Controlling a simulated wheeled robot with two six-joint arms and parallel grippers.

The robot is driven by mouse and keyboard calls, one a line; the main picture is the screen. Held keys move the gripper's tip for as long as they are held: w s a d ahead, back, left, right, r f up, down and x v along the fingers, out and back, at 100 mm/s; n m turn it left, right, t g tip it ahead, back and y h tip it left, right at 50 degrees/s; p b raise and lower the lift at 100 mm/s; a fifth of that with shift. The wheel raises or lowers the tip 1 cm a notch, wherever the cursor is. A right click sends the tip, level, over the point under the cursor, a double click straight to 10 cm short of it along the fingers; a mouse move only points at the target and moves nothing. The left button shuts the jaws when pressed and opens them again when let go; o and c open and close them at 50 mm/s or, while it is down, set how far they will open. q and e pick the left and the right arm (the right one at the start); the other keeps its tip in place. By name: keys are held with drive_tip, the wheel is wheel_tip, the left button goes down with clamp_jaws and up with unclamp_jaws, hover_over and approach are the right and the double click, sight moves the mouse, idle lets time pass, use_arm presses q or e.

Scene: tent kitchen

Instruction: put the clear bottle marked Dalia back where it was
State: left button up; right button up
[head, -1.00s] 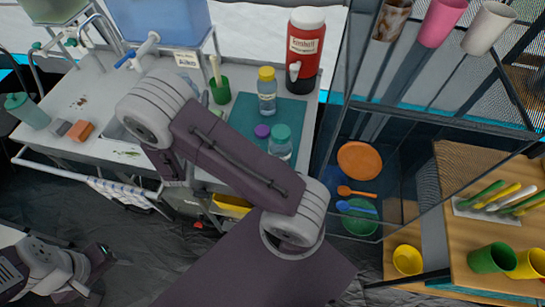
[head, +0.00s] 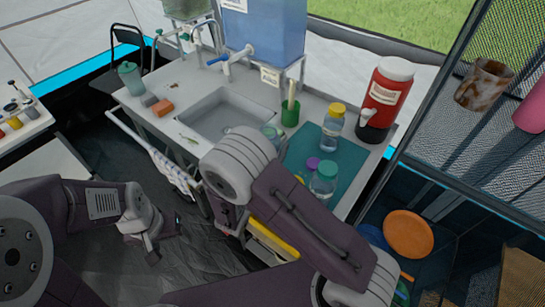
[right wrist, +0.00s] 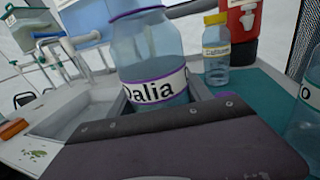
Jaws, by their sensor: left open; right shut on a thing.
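The clear bottle marked Dalia (right wrist: 150,60) fills the middle of the right wrist view, upright, with a purple-edged label and a purple ring at its neck. Its top is cut off. My right gripper (right wrist: 160,98) is shut on it. In the head view my right arm hides this gripper; a clear vessel (head: 272,132) shows just behind the arm, between sink and mat. On the teal mat (head: 350,160) stand a yellow-lidded clear bottle (head: 333,128) and a teal-lidded one (head: 323,180), with a purple lid (head: 312,163) between. My left gripper (head: 150,248) is open and empty, low at left.
The sink (head: 222,112) lies left of the mat. A green cup (head: 290,113) and a red drink dispenser (head: 384,100) stand behind it. A blue water tank (head: 265,35), sponges (head: 162,108) and a teal bottle (head: 130,78) stand further left. A mesh-sided shelf is at right.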

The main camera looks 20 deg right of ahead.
wheel_tip(320, 180, down, 3)
drive_tip(key=shift+f, duration=0.2)
drive_tip(key=shift+f+b, duration=0.1)
drive_tip(key=shift+b, duration=0.2)
drive_tip(key=o, duration=1.5)
